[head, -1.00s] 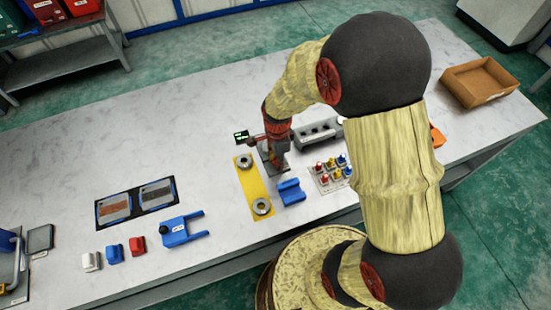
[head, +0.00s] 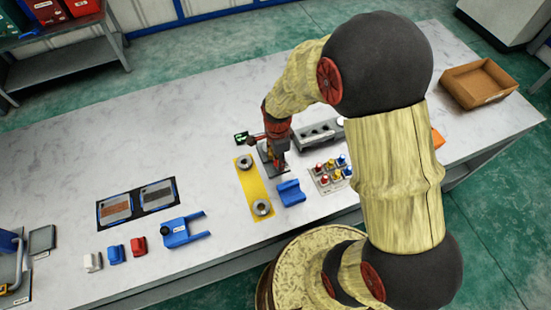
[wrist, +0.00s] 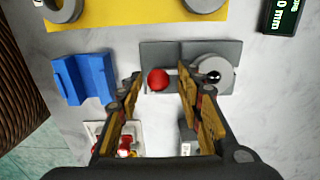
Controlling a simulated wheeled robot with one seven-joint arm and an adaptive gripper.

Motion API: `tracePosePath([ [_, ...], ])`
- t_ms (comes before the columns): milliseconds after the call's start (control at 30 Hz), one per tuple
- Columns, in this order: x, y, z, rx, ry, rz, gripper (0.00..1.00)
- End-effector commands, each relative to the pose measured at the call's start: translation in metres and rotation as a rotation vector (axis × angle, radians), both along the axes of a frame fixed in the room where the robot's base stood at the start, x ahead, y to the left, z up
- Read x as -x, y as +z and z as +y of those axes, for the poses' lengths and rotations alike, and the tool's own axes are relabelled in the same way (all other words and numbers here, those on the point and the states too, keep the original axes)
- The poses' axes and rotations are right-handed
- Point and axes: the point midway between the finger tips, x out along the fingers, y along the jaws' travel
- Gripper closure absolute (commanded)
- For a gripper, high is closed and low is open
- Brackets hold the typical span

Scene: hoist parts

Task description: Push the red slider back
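The red slider's round knob (wrist: 158,79) shows in the wrist view at the left part of a dark grey plate (wrist: 162,53). A light grey round piece (wrist: 212,72) with a small dark ball sits at the plate's right part. My gripper (wrist: 160,75) is open, with one fingertip on each side of the red knob in the picture. I cannot tell whether either finger touches it. In the head view my gripper (head: 276,166) is over the plate, and the knob is not clearly visible behind it.
A small green-lit display (wrist: 283,14) stands near the plate. A yellow plate with grey rings (head: 252,183) and a blue block (head: 291,193) lie close by. A panel of coloured buttons (head: 329,175) and a grey box (head: 318,134) stand to the right.

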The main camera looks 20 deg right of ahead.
Motion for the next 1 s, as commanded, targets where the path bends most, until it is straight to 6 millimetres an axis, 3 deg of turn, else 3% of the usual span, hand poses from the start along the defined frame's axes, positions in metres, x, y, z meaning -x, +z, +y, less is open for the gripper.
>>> tracePosePath([
  [800, 0.000, 0.055, 0.000, 0.000, 0.000, 0.000, 0.64],
  [1000, 0.000, 0.060, 0.000, 0.000, 0.000, 0.001, 0.64],
])
